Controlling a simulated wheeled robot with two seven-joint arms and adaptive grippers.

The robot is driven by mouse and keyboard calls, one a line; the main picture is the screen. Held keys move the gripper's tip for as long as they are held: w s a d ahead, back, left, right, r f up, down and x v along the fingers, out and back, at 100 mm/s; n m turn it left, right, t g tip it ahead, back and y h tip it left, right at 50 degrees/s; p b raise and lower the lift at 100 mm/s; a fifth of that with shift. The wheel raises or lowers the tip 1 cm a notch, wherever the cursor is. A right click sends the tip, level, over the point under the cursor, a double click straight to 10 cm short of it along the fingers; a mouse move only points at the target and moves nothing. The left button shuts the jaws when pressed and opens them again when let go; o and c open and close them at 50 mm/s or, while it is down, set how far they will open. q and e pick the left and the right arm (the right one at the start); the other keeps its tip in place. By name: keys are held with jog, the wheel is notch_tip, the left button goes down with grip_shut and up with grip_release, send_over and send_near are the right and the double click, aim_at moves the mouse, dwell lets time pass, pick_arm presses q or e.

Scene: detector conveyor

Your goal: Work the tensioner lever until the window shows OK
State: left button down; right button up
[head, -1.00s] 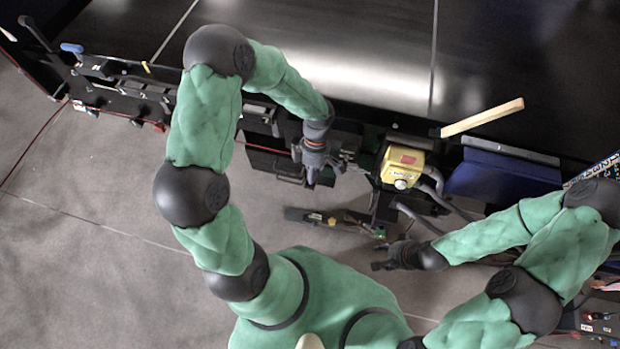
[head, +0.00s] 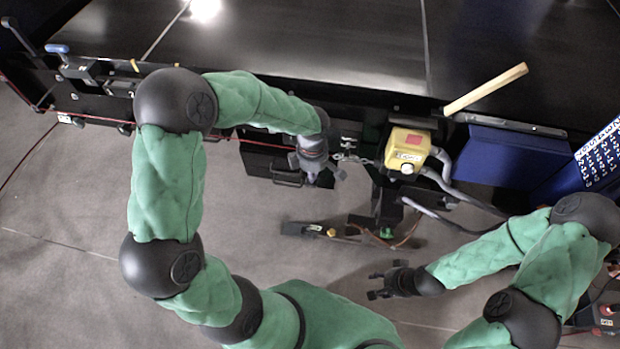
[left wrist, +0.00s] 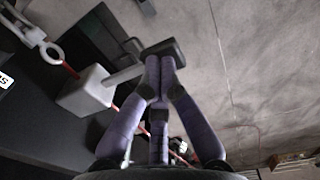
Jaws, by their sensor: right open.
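My left gripper (head: 314,168) is by the dark conveyor frame, left of the yellow box. In the left wrist view its purple fingers (left wrist: 160,68) come together at the tips. The tips lie against or just in front of a dark crossbar (left wrist: 170,46) on a light rod from a grey block (left wrist: 84,93), possibly the tensioner lever. I cannot tell whether the bar is between the fingers. No window reading OK is legible. My right gripper (head: 384,283) is open and empty, low over the floor.
The yellow box (head: 407,150) has a red patch and hoses. A blue-handled part (head: 57,48) is at far left. A wooden handle (head: 487,88) lies above a blue bin (head: 503,160). A dark bar (head: 308,229) is below. Floor at lower left is clear.

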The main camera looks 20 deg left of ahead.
aim_at(312, 186)
pick_arm(q)
jog(key=shift+s+d+f+t+b, duration=0.15)
jog(key=shift+f+t+b, duration=0.55)
jog(key=shift+b, duration=1.65)
jog(key=shift+s+a+f+t+b, duration=0.1)
jog(key=shift+f+t+b, duration=0.1)
jog(key=shift+f+b, duration=1.6)
jog(key=b, duration=0.4)
jog(key=shift+f+b, duration=0.25)
jog(key=shift+b, duration=0.05)
